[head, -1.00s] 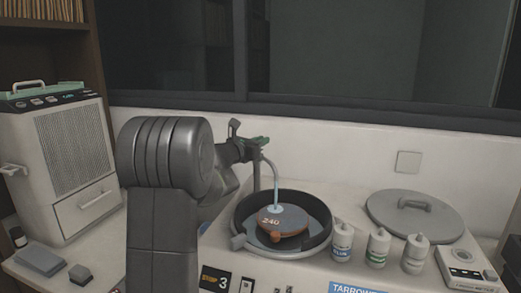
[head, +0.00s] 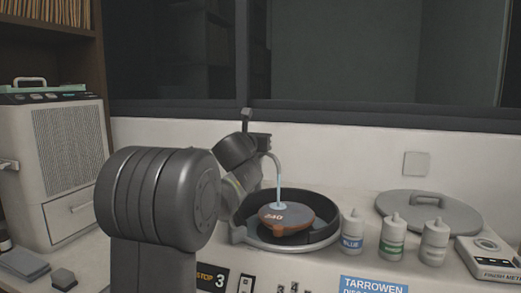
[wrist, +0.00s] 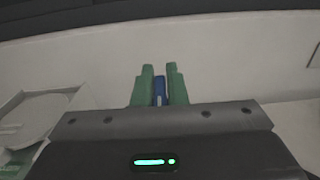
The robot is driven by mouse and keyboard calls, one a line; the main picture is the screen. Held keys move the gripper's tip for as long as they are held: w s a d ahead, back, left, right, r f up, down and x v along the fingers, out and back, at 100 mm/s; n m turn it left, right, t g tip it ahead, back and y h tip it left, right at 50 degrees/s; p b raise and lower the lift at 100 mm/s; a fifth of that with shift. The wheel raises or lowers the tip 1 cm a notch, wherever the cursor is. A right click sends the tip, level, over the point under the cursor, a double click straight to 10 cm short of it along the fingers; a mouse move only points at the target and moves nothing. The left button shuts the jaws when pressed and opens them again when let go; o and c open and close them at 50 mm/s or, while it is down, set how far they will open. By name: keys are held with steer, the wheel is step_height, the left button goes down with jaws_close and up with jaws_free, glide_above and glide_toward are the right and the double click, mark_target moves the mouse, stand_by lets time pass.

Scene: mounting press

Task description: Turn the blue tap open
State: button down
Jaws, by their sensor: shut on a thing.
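In the wrist view, my gripper (wrist: 159,82) has its two green fingers closed on both sides of the blue tap handle (wrist: 159,92). Only a narrow strip of the handle shows between the fingers. In the head view, my arm hides the blue handle and the fingers. The curved tap spout (head: 276,168) shows just right of my wrist, with a pale stream coming down from it onto the brown disc marked 240 (head: 287,219). The disc sits in a dark round bowl (head: 322,234).
Bottles with blue (head: 352,232), green (head: 393,236) and grey (head: 434,242) labels stand right of the bowl. A grey round lid (head: 458,211) lies behind them. A small device (head: 490,258) is at far right. A grey cabinet (head: 52,165) stands at left.

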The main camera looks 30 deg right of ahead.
steer(key=shift+r+n+t+y+b, duration=0.1)
steer(key=shift+n+t+y+b, duration=0.25)
steer(key=shift+b, duration=0.2)
steer(key=c, duration=1.5)
jaws_free()
steer(key=b+v, duration=0.2)
steer(key=v, duration=1.1)
steer(key=shift+s+a, duration=0.15)
steer(key=shift+a, duration=0.2)
